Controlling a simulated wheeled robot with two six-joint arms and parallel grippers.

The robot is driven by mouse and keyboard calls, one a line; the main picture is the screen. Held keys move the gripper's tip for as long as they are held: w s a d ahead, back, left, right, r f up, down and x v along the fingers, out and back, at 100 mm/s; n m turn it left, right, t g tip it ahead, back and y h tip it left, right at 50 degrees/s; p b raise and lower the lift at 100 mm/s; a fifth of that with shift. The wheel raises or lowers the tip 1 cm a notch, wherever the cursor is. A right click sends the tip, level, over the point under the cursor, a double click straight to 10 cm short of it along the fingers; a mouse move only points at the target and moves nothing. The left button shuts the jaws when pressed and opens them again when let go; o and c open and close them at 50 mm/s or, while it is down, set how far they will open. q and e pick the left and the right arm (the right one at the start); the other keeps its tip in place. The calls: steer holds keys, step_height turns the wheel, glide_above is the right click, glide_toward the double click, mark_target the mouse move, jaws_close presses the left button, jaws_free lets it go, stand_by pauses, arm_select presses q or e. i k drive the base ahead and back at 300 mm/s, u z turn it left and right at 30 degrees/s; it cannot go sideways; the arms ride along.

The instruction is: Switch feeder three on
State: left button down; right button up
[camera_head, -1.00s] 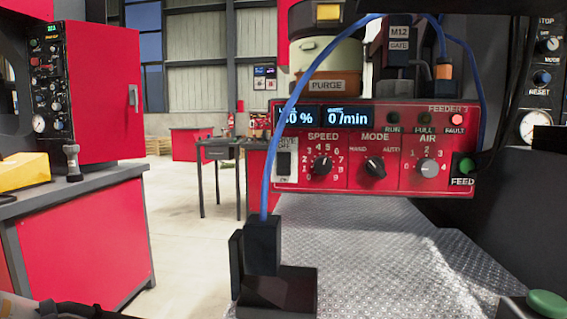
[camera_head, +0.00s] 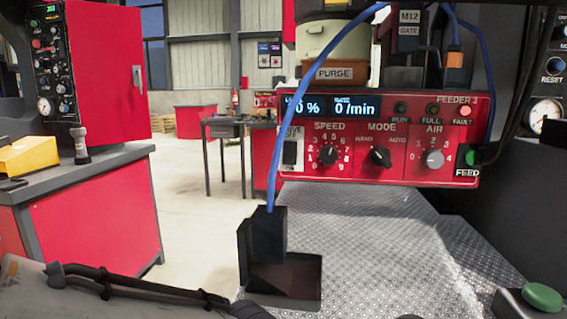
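The red control panel of feeder three (camera_head: 350,181) faces me beyond the metal plate, labelled FEEDER 3. At its left end is a black drive switch (camera_head: 290,152) with partly readable lettering above it; I cannot tell its position. The panel has a speed knob (camera_head: 329,155), a mode knob (camera_head: 381,157), an air knob (camera_head: 433,158) and a green FEED button (camera_head: 473,157). The display (camera_head: 356,107) reads 0/min. The fault lamp (camera_head: 464,111) looks pale pink; the run lamp (camera_head: 401,108) is dark green. My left arm shows at the bottom left; neither gripper's fingers are visible.
A blue cable (camera_head: 273,170) hangs before the panel's left end and runs into a black block (camera_head: 266,235). A green button (camera_head: 542,297) stands at bottom right. A red cabinet (camera_head: 105,70) stands left.

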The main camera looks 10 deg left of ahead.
mark_target(289, 148)
steer(key=u, duration=1.7)
steer(key=k, duration=0.9)
steer(key=z, duration=0.95)
